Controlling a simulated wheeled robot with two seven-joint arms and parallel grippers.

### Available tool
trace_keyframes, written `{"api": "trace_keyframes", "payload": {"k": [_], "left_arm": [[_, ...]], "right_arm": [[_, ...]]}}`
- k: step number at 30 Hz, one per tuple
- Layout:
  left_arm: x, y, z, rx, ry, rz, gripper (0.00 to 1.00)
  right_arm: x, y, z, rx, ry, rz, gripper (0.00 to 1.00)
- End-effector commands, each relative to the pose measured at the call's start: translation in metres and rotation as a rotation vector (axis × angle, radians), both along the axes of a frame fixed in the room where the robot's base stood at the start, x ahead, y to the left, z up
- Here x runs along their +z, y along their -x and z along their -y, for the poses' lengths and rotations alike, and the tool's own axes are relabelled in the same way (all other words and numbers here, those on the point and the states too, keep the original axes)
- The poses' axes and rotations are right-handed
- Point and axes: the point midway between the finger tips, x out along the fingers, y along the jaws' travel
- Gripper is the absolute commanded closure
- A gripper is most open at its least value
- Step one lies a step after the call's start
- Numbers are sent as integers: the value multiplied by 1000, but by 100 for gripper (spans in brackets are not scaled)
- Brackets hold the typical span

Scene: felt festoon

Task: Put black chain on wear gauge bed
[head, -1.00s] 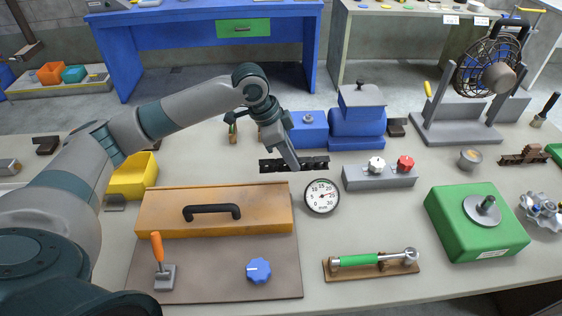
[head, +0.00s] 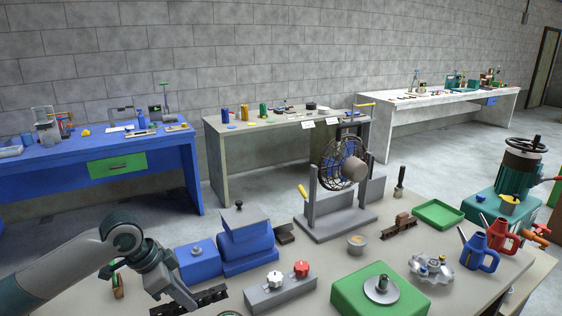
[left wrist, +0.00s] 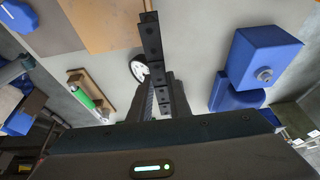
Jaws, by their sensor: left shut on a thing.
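The black chain (head: 212,294) is a dark strip of blocky links at the bottom of the head view, low over or on the workbench; I cannot tell whether it touches it. My left gripper (head: 190,302) reaches down to it from the left and is shut on it. In the left wrist view the chain (left wrist: 151,38) runs up from between the fingers (left wrist: 160,92). I cannot single out the wear gauge bed with certainty. My right gripper is not in view.
Right of the chain are a grey block with two knobs (head: 281,292) and a green box (head: 350,297). Behind are a blue machine (head: 247,243), a fan on a stand (head: 336,227), a brown toothed strip (head: 399,228) and an empty green tray (head: 438,214).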

Motion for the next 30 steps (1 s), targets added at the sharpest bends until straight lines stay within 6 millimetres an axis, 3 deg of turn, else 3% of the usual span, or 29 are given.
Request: {"api": "trace_keyframes", "payload": {"k": [1,11,13,20,30], "left_arm": [[13,-1,0,0,1,3,100],[66,-1,1,0,2,4,100],[55,3,4,30,1,1,100],[49,12,15,179,1,3,100],[41,29,34,535,2,6,100]], "right_arm": [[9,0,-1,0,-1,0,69],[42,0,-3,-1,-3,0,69],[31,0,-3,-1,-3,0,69],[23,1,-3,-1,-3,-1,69],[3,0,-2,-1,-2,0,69]]}}
